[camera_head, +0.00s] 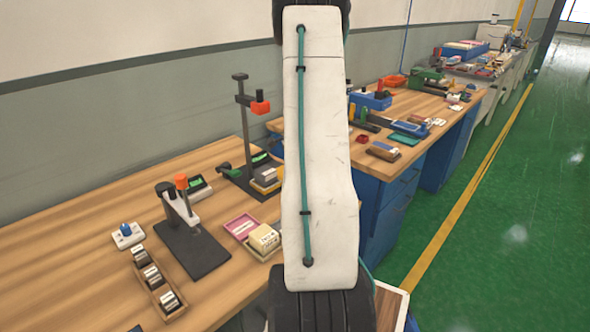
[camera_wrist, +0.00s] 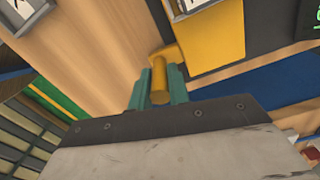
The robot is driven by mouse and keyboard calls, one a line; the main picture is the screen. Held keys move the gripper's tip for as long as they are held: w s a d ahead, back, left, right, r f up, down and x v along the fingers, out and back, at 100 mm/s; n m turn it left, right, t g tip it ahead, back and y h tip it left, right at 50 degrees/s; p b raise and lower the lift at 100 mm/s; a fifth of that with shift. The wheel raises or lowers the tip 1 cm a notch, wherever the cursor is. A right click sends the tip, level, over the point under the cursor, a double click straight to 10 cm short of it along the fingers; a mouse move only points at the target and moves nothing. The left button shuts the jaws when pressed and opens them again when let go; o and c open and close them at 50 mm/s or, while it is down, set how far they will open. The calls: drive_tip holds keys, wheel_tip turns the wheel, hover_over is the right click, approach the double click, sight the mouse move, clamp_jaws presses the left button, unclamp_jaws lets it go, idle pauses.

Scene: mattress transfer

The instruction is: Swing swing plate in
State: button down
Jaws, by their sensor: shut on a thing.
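In the wrist view my gripper (camera_wrist: 159,92) has its teal fingers shut on a yellow peg-like knob (camera_wrist: 160,92). The knob is joined to a short yellow arm or plate (camera_wrist: 168,57) just beyond the fingertips. I take this yellow piece to be the swing plate with its handle, but its pivot is not clear. A wider yellow plate (camera_wrist: 217,38) lies close to its right; I cannot tell whether the two are joined. In the head view my own arm blocks the middle, and the gripper and yellow piece are hidden.
A wooden bench (camera_head: 90,220) at left holds a black-based clamp with an orange grip (camera_head: 190,235), a tall stand (camera_head: 245,130), a pink tray (camera_head: 240,226) and a wooden rack (camera_head: 155,285). A second bench (camera_head: 440,105) stands behind. Green floor (camera_head: 500,230) at right is clear.

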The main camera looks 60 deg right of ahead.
drive_tip(key=shift+w+d+r, duration=0.1)
drive_tip(key=shift+r, duration=0.05)
drive_tip(key=c, duration=1.3)
unclamp_jaws()
wheel_tip(320, 180, up, 8)
drive_tip(key=shift+f, duration=0.15)
